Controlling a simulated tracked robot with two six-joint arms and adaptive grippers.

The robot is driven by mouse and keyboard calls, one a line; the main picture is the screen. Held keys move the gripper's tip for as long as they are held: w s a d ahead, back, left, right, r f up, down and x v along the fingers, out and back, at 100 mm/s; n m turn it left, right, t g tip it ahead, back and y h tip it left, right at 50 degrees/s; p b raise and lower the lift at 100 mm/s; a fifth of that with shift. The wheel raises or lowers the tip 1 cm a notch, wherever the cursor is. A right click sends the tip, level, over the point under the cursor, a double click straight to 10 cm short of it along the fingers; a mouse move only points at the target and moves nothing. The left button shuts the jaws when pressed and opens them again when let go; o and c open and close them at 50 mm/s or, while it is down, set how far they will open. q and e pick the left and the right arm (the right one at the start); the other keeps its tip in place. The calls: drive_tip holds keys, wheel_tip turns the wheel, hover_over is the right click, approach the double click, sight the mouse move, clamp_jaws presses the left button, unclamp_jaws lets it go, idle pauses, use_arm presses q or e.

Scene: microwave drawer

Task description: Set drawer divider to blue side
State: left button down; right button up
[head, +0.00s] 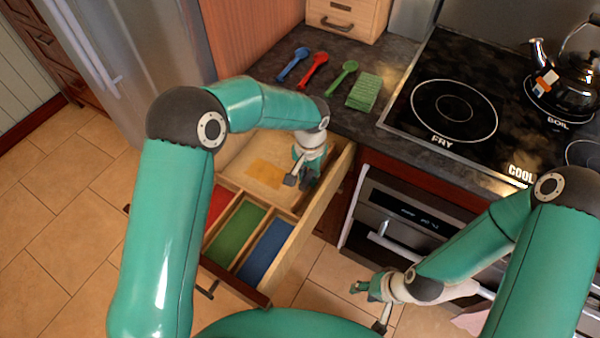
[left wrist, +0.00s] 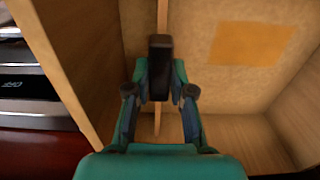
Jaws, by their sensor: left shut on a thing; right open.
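The wooden drawer (head: 325,205) is open, with red (head: 217,203), green (head: 236,232) and blue (head: 266,250) lined compartments at its near end. The blue one is at the right. An orange patch (head: 267,173) lies on the floor of its larger far section. My left gripper (head: 304,178) is down in that section, near the right wall. In the left wrist view, its fingers (left wrist: 160,88) are shut on a dark handle (left wrist: 160,55) over a thin wooden divider strip (left wrist: 162,14). The gripper hides part of the divider. My right gripper (head: 366,288) is open and empty, outside the drawer.
Blue (head: 293,65), red (head: 313,70) and green (head: 342,78) spoons and a green folded cloth (head: 364,92) lie on the counter behind the drawer. The stove (head: 455,105) holds a kettle (head: 570,80). The oven front (head: 400,220) is close to my right arm.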

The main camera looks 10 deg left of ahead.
use_arm(q)
drive_tip(key=shift+s+d, duration=0.1)
drive_tip(key=shift+d, duration=0.1)
drive_tip(key=c, duration=1)
unclamp_jaws()
drive_tip(key=shift+r, duration=0.55)
wheel_tip(320, 180, up, 11)
drive_tip(key=shift+f, duration=0.15)
